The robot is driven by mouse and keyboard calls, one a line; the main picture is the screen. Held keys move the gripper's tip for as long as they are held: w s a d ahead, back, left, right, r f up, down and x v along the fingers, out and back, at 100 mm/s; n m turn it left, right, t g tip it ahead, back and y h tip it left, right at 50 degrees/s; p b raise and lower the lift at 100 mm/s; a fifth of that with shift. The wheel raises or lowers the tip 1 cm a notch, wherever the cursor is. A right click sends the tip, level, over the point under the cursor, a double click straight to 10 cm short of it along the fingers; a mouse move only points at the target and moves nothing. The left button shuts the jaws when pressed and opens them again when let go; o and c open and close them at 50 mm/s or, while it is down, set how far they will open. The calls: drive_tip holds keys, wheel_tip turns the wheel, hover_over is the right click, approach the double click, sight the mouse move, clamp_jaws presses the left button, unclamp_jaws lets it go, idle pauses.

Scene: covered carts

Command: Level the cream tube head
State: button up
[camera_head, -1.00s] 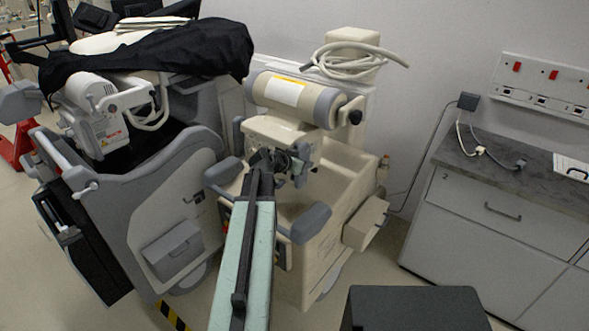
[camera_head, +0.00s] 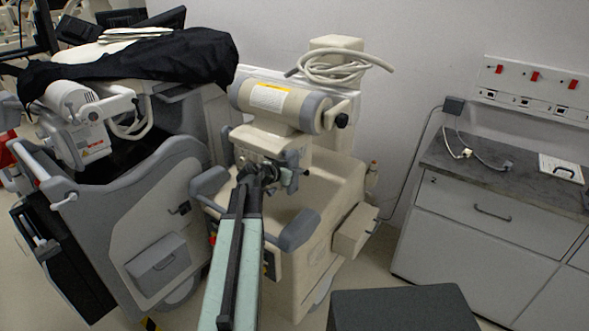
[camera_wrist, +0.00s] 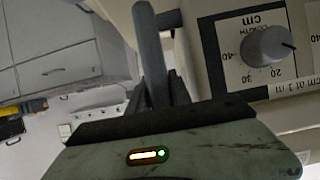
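The cream tube head (camera_head: 285,107) is a cylinder with grey ends and a white-and-yellow label, on the cream cart (camera_head: 312,260). In the head view its axis slopes down to the right; true level is hard to judge. A cream collimator block (camera_head: 265,140) hangs under it. My gripper (camera_head: 259,172) is at the block's lower front, its fingertips small and dark there. In the wrist view, a dark grey bar (camera_wrist: 150,45) runs up from between my fingers (camera_wrist: 160,92), beside a grey dial knob (camera_wrist: 268,45) with a cm scale. Finger contact with the bar is unclear.
A grey cart (camera_head: 160,210) with a white tube unit (camera_head: 75,125) and black cover (camera_head: 150,58) stands close on the left. A coiled cable (camera_head: 335,65) lies atop the cream cart. A grey cabinet (camera_head: 480,225) stands right. Some floor shows between cart and cabinet.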

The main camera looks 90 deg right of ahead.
idle(0.3)
drive_tip(key=p+v, duration=0.3)
drive_tip(key=v, duration=0.4)
drive_tip(key=shift+w+a+r, duration=0.1)
drive_tip(key=shift+w+a, duration=0.1)
drive_tip(key=shift+a, duration=0.05)
